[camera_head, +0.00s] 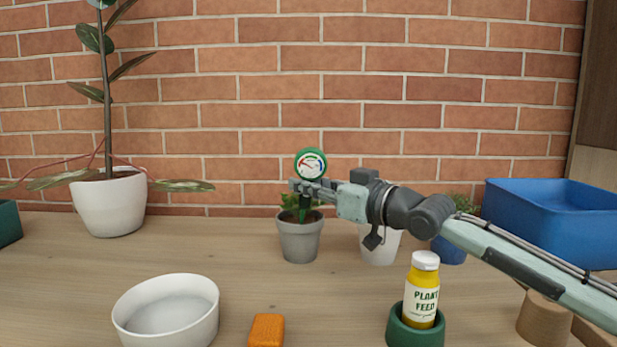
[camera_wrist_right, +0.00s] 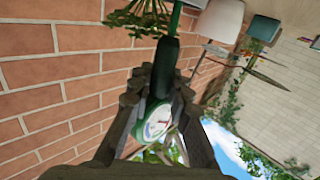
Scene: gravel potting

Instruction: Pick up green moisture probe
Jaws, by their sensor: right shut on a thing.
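The green moisture probe (camera_head: 310,163) has a round green-rimmed dial that stands upright above the grey pot (camera_head: 300,240) with a small leafy plant. My right gripper (camera_head: 305,187) reaches in from the right and is shut on the probe just below the dial. The probe's dark green stem shows below the fingers, in front of the leaves. I cannot tell whether its tip is in the soil. In the right wrist view the probe (camera_wrist_right: 158,115) sits between the two fingers (camera_wrist_right: 155,100), with its dial between them. My left gripper is not in view.
A white pot (camera_head: 380,247) and a blue pot (camera_head: 450,251) stand under my right arm. A blue bin (camera_head: 550,220) is at right. A plant feed bottle (camera_head: 421,292) stands in a green holder (camera_head: 415,335). A white bowl (camera_head: 166,325) and orange block (camera_head: 266,330) are in front.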

